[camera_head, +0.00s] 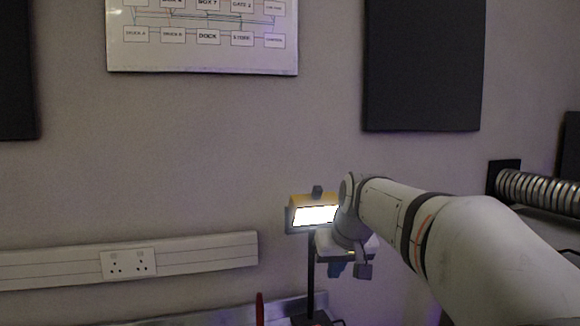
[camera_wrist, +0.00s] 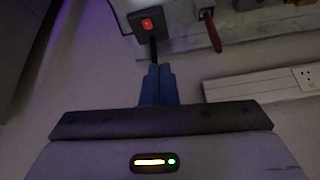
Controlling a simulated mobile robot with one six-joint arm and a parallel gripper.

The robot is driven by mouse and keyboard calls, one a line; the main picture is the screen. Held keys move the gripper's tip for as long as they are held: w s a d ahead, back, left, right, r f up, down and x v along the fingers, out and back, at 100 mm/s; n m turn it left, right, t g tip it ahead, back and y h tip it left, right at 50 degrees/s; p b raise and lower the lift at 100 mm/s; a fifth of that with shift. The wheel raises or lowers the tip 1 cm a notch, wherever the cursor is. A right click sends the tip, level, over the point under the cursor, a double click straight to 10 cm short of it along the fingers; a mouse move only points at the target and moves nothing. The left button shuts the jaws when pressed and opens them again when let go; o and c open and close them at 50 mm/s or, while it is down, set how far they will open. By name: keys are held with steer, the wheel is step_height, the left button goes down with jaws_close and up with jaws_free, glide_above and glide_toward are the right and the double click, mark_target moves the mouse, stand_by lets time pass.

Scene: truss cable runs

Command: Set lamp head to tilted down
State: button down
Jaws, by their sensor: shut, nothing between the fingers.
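The lamp head (camera_head: 315,215) has a yellow top and a bright, lit white panel facing toward the head camera. It sits on a thin dark post (camera_head: 311,270) in front of the wall, with a small dark knob on top. My gripper (camera_head: 336,269) is just right of the post and below the lamp head, partly hidden by my wrist. In the wrist view its blue fingers (camera_wrist: 158,84) are together with nothing between them. The wrist view also shows a dark base (camera_wrist: 163,38) with a lit red switch (camera_wrist: 147,25) beyond the fingertips. The lamp head cannot be made out there.
A white trunking with a socket (camera_head: 129,263) runs along the wall at left. A red upright handle (camera_head: 260,308) stands left of the post. A ribbed metal hose (camera_head: 540,191) is at right. A whiteboard (camera_head: 202,55) and dark panels hang above.

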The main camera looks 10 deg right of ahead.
mark_target(319, 186)
steer(key=w+d+r+n+t+y+p, duration=0.15)
steer(key=w+r+t+p, duration=0.35)
steer(key=w+r, duration=1.6)
steer(key=shift+g+h, duration=0.25)
steer(key=shift+g, duration=0.25)
steer(key=p+x, duration=0.2)
steer(key=x, duration=0.5)
steer(key=shift+w+f+p, duration=0.1)
steer(key=shift+w+p, duration=0.3)
steer(key=shift+s+d+f+b, duration=0.1)
steer(key=shift+s+f+b, duration=0.1)
steer(key=shift+s+f, duration=0.3)
steer(key=shift+s+d+f+b, duration=0.1)
steer(key=shift+s+f+b, duration=0.15)
steer(key=shift+s, duration=0.35)
steer(key=shift+s+f, duration=0.1)
steer(key=shift+s, duration=0.25)
steer(key=shift+d+f, duration=0.1)
steer(key=shift+f, duration=0.25)
steer(key=shift+s, duration=0.25)
steer(key=shift+w, duration=0.1)
steer(key=shift+f+b, duration=0.1)
steer(key=shift+b, duration=0.3)
